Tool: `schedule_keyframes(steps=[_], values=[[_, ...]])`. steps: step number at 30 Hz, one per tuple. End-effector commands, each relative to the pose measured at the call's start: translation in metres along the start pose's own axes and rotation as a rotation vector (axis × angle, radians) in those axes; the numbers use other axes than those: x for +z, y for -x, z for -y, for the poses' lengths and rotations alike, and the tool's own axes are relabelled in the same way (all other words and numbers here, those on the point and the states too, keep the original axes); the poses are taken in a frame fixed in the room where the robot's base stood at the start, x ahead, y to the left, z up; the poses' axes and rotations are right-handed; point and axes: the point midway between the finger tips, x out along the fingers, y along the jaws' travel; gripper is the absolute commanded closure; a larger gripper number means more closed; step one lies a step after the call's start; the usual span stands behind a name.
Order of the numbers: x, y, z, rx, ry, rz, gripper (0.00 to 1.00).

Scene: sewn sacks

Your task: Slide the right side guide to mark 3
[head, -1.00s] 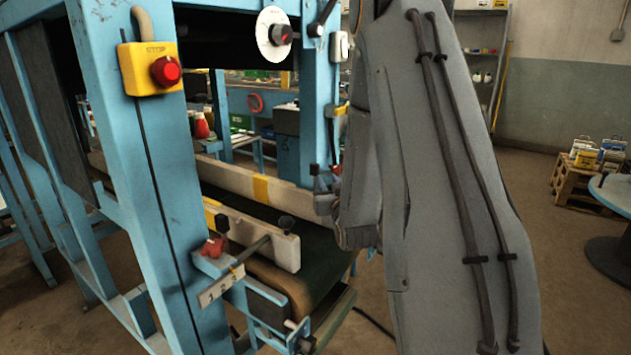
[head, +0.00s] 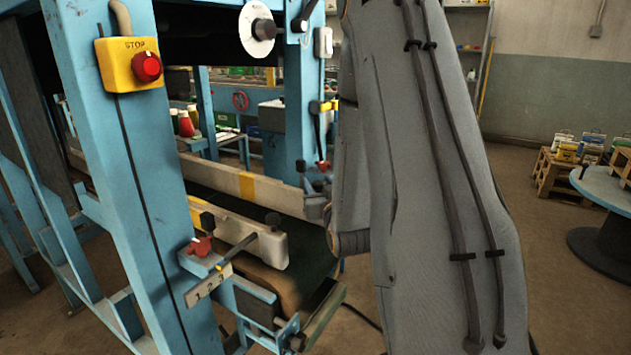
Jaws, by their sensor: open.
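The near side guide (head: 258,246) is a pale board along the near edge of the dark green belt (head: 318,262). A rod runs from it to a red clamp (head: 200,246) on the blue frame. Below is a plate (head: 207,286) marked 1, 2, 3; a small yellow pointer shows near the 3 end. The far side guide (head: 222,177), pale with a yellow band, lies along the belt's far edge. A red knob (head: 322,166) is near its right end.
A blue post with a yellow stop box (head: 129,64) stands at the near left. A white dial (head: 257,31) is on the upper frame. A round blue table (head: 606,184) and a wooden pallet (head: 556,176) stand at the right. Floor is open between.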

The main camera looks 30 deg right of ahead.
Motion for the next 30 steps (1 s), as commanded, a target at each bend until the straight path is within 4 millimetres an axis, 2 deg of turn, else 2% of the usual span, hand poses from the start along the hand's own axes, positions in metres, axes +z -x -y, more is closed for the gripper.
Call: schedule_keyframes(steps=[3,9,30], values=[[0.0,0.019,0.0,0.001,0.0,0.0,0.56],[0.0,0.038,0.0,0.0,0.0,-0.001,0.56],[0.0,0.041,0.0,-0.001,0.0,-0.001,0.56]])
